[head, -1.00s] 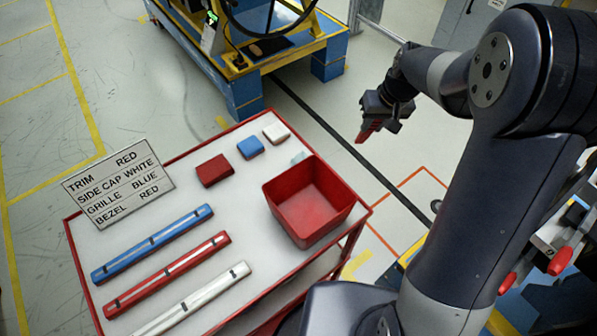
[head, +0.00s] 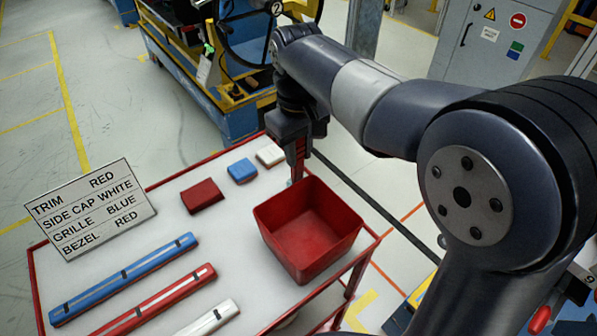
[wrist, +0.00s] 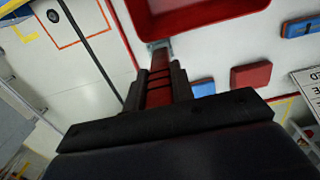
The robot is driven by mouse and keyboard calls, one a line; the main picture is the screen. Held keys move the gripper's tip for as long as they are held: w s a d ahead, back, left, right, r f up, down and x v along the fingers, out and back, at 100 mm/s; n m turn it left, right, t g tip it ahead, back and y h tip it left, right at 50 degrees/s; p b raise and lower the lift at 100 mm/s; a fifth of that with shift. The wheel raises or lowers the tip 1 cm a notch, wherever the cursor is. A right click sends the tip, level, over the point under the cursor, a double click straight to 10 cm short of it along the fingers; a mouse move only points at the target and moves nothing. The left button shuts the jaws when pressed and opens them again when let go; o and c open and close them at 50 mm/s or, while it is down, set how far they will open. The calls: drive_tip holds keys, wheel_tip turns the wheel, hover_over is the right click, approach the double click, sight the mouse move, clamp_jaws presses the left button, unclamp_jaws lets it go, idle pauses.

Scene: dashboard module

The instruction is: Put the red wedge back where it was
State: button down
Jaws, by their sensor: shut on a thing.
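My gripper (head: 298,155) is shut on the red wedge (wrist: 158,90), which points down between the fingers. In the head view the gripper hangs over the far right part of the cart top, just behind the red bin (head: 308,262). In the wrist view the wedge's tip is by a small grey-blue patch (wrist: 158,45) on the white cart top, next to the bin (wrist: 200,18). I cannot tell whether the wedge touches the surface. The fingers hide part of the wedge.
Red (head: 202,196), blue (head: 242,171) and white (head: 270,155) blocks lie left of the gripper. Blue (head: 125,278), red (head: 160,305) and white (head: 210,318) bars lie at the front. A sign (head: 90,208) stands at the left edge. A yellow-blue stand (head: 235,110) is behind.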

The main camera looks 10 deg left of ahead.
sight(299, 171)
drive_tip(key=shift+f, duration=2.25)
drive_tip(key=shift+f, duration=0.15)
drive_tip(key=c, duration=1.2)
unclamp_jaws()
wheel_tip(299, 171, up, 12)
drive_tip(key=shift+r+p, duration=0.2)
drive_tip(key=shift+p, duration=0.25)
